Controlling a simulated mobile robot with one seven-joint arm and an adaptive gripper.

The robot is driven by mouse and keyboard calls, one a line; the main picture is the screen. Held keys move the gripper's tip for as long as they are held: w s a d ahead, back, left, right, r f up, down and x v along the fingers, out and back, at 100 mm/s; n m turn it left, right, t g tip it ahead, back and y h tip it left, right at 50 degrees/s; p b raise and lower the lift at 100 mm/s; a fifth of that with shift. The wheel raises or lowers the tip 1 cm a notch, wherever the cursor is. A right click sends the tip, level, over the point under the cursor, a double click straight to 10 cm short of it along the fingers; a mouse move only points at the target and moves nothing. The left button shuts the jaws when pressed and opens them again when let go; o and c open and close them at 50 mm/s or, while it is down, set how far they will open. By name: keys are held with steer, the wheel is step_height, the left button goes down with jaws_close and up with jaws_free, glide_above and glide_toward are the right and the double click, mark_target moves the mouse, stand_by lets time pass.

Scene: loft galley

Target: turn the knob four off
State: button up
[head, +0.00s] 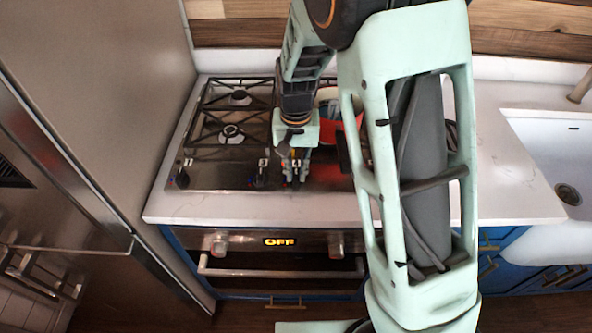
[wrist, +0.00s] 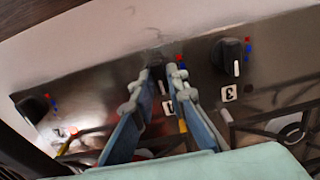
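A dark knob (wrist: 157,73) sits between the two fingertips of my gripper (wrist: 163,78) in the wrist view. The fingers stand on either side of it, and I cannot tell whether they press on it. Its number label is partly hidden by the fingers and not readable. The knob to its right in the wrist view (wrist: 229,55) has a label that reads 3. In the head view my gripper (head: 295,175) points down at the stove's front knob row, and the knob there is mostly hidden.
Another knob (wrist: 35,105) is left in the wrist view. The gas stove (head: 215,180) has black grates. A red pot (head: 350,118) stands behind my arm. The oven display (head: 279,242) reads OFF. A fridge (head: 100,80) stands left, a sink (head: 555,150) right.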

mark_target(296, 175)
steer(key=o, duration=0.3)
steer(key=shift+r, duration=0.1)
step_height(296, 175, up, 12)
stand_by(0.4)
stand_by(0.4)
